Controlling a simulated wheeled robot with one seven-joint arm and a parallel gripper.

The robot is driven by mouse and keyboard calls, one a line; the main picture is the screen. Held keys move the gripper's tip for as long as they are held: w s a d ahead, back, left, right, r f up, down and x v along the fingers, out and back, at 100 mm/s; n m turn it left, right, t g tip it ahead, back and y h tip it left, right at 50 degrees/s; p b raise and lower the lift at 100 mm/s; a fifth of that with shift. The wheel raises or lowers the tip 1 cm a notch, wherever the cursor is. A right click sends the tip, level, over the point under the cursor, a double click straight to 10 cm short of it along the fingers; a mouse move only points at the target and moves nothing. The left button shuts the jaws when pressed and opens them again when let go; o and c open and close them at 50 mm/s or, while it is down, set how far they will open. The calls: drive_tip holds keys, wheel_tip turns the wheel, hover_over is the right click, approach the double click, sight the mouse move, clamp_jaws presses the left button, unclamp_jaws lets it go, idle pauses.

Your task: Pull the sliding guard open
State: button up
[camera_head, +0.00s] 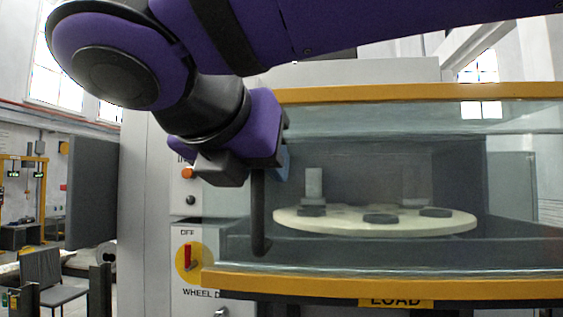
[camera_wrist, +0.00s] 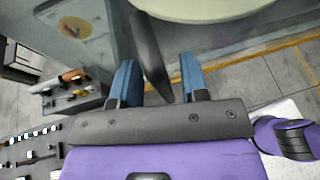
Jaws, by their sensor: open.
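The sliding guard (camera_head: 385,252) is a clear panel across the front of the machine, between yellow rails. Its black upright bar handle (camera_head: 259,215) stands at the guard's left end. My gripper (camera_head: 281,162) is at the top of this handle, and its upper part hides the handle's upper end. In the wrist view the handle (camera_wrist: 149,52) passes between the two blue fingers of my gripper (camera_wrist: 158,80). The fingers are open, with a gap showing on each side of the handle. Behind the guard is a round pale table (camera_head: 375,222) with dark pads and upright blocks.
A control panel with a red switch on a yellow disc (camera_head: 187,257) is left of the guard. A yellow rail (camera_head: 340,285) with a LOAD label runs below the guard. In the wrist view, a grey stand with tools (camera_wrist: 75,98) is at left. Grey floor shows at right.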

clamp_jaws()
drive_tip(key=shift+d, duration=0.15)
approach(516, 178)
drive_tip(key=x, duration=0.5)
unclamp_jaws()
